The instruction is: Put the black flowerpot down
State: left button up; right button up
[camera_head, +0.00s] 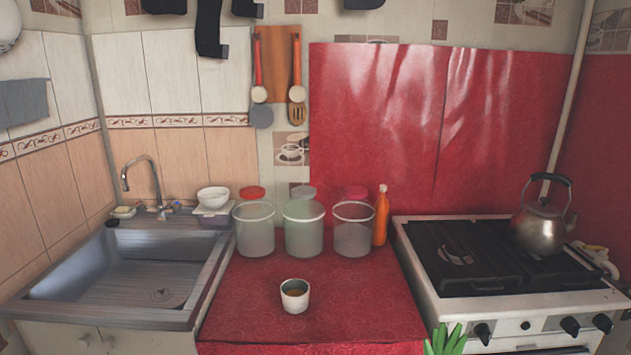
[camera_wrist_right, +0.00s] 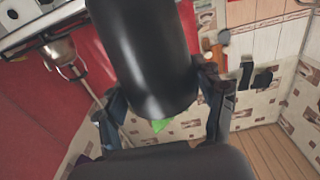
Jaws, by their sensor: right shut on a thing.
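The black flowerpot (camera_wrist_right: 145,55) fills the upper middle of the right wrist view, between the two fingers of my right gripper (camera_wrist_right: 160,98). The gripper is shut on its sides. A bit of green plant (camera_wrist_right: 161,125) shows past the pot's edge. In the head view only green leaves (camera_head: 445,341) show at the bottom edge, in front of the stove; the pot and my right gripper are out of that picture. My left gripper is in neither view.
The red counter (camera_head: 365,310) has free room at its front right. A small white cup (camera_head: 295,296) stands at its middle. Several clear containers (camera_head: 304,230) and an orange bottle (camera_head: 381,217) line the back. The sink (camera_head: 140,265) is left; the stove with a kettle (camera_head: 540,226) is right.

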jog(key=s+f, duration=0.2)
jog(key=s, duration=0.6)
jog(key=shift+f, duration=0.4)
